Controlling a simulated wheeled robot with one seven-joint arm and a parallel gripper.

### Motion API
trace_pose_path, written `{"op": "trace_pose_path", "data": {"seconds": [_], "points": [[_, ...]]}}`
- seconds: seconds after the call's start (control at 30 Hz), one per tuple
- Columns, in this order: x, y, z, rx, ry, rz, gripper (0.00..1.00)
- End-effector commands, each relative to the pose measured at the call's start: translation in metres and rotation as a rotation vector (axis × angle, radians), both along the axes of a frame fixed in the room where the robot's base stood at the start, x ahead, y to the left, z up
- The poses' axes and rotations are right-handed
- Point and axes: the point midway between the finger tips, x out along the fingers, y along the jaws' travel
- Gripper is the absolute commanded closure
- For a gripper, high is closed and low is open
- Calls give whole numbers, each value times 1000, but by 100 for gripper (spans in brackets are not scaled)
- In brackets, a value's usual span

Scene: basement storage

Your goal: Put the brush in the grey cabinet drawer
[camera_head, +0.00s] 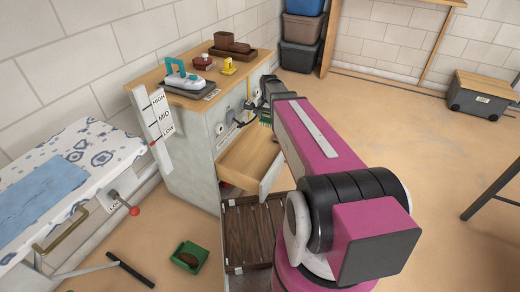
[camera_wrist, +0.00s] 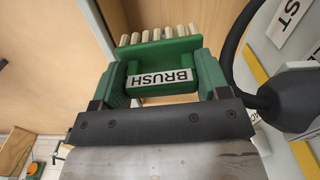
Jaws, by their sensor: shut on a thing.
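The green brush (camera_wrist: 160,57), with pale bristle tufts and a BRUSH label, is held in my gripper (camera_wrist: 162,82) in the wrist view. In the head view a small green part of the brush (camera_head: 265,119) shows below my gripper (camera_head: 264,104). The grey cabinet (camera_head: 190,165) stands against the wall at centre left. Its drawer (camera_head: 243,155) is pulled open, and the light wood inside that shows is bare. My gripper and the brush are above the drawer, near the cabinet front. My arm hides the right part of the drawer.
A brown slatted crate (camera_head: 245,235) stands below the open drawer. A green tray (camera_head: 188,258) lies on the floor. An iron (camera_head: 182,78), brown boxes and small items stand on the cabinet top. An ironing board (camera_head: 100,143) is at left. The floor at right is mostly clear.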

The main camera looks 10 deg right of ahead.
Motion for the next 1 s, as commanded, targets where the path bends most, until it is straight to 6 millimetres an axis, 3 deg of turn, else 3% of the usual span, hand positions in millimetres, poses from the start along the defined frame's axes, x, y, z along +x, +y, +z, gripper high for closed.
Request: {"op": "trace_pose_path", "data": {"seconds": [0.1, 0.37, 0.8, 1.0], "points": [[4, -1, -22, -1, 0, -45, 53], [5, -2, -52, -1, 1, -72, 53], [6, -2, -146, -1, 0, -71, 53], [5, -2, -168, -1, -1, -70, 53]]}}
